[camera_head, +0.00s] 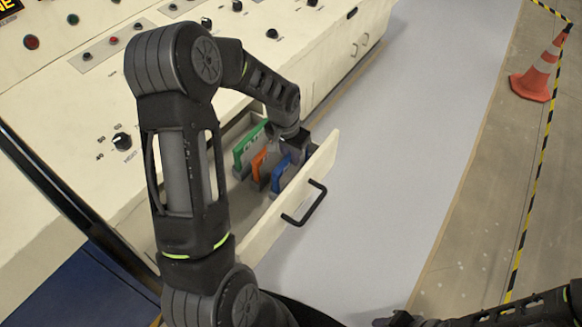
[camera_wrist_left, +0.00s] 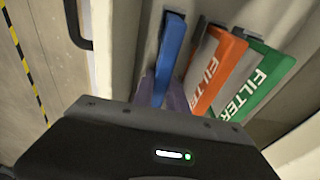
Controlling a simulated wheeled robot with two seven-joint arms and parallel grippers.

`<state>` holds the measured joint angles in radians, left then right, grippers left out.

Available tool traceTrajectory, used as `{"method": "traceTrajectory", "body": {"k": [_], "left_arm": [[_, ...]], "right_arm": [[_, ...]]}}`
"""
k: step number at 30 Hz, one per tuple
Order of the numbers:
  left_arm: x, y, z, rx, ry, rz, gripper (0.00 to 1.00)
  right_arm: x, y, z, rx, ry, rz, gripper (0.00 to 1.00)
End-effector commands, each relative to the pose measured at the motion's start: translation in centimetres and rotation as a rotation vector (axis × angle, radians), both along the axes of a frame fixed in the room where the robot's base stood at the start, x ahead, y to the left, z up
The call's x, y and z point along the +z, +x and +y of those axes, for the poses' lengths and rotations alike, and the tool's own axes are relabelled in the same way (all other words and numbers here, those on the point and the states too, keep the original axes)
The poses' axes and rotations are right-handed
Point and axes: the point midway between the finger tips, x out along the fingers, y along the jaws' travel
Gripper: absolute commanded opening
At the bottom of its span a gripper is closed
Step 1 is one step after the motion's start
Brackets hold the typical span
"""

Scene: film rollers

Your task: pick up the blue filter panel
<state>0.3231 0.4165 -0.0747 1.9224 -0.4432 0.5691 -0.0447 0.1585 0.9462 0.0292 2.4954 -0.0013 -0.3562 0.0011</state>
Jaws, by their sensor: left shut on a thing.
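The blue filter panel (camera_head: 280,177) stands in the open drawer, nearest the drawer front. In the left wrist view the blue panel (camera_wrist_left: 170,58) rises from between the fingers. My left gripper (camera_head: 293,150) reaches down into the drawer and is shut on the blue panel; its fingers (camera_wrist_left: 164,95) are partly hidden by the gripper body. An orange filter panel (camera_head: 259,164) and a green filter panel (camera_head: 248,145) stand beside it in the drawer.
The drawer (camera_head: 262,235) is pulled out of the cream cabinet, with a black handle (camera_head: 307,203) on its front. Control knobs line the cabinet top. An orange cone (camera_head: 538,72) and striped tape stand right. The grey floor (camera_head: 420,110) is clear.

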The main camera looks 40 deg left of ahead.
Motion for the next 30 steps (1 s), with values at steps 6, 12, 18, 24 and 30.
{"method": "traceTrajectory", "body": {"k": [6, 12, 18, 24, 30], "left_arm": [[0.0, 0.0, 0.0, 0.000, 0.000, 0.000, 0.00], [0.0, 0.0, 0.0, 0.000, 0.000, 0.000, 0.00], [0.0, 0.0, 0.0, 0.000, 0.000, 0.000, 0.00], [0.1, 0.0, 0.0, 0.000, 0.000, -0.001, 0.00], [1.6, 0.1, 0.0, 0.000, 0.001, -0.004, 0.00]], "right_arm": [[0.0, 0.0, 0.0, 0.000, 0.000, 0.000, 0.36], [0.0, 0.0, 0.0, 0.000, 0.000, 0.000, 0.36], [0.0, 0.0, 0.0, 0.000, 0.000, 0.000, 0.36], [0.0, 0.0, 0.0, 0.000, 0.000, 0.000, 0.36], [-0.1, 0.0, 0.0, 0.000, 0.000, 0.000, 0.36]]}}
